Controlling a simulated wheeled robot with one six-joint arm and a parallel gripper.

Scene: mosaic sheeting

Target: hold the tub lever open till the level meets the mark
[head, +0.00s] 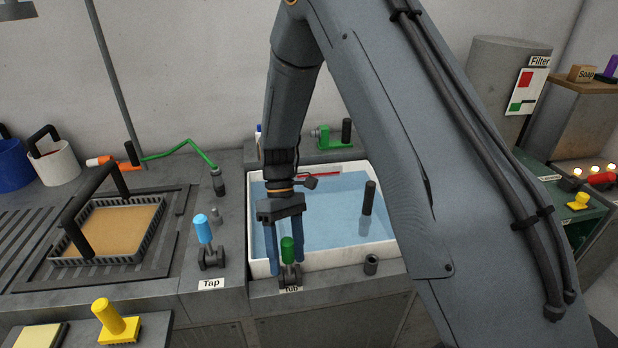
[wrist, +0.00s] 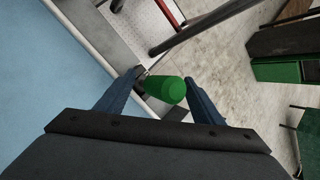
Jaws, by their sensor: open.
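The tub lever has a green handle (head: 288,250) and stands on the counter front by the "Tub" label (head: 290,288). My gripper (head: 287,265) is open, with its two blue fingers on either side of the green handle. In the wrist view the handle (wrist: 165,89) shows between the fingertips (wrist: 170,85), with a gap on each side. The white tub (head: 325,262) holds blue water (head: 330,215). A black post (head: 370,197) stands in the water. A red line (head: 318,174) shows at the tub's back wall, partly hidden by my wrist.
The tap lever (head: 203,229) with a blue handle stands left of my gripper. A short dark cylinder (head: 371,264) stands on the counter right of the tub lever. My arm hides much of the right side.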

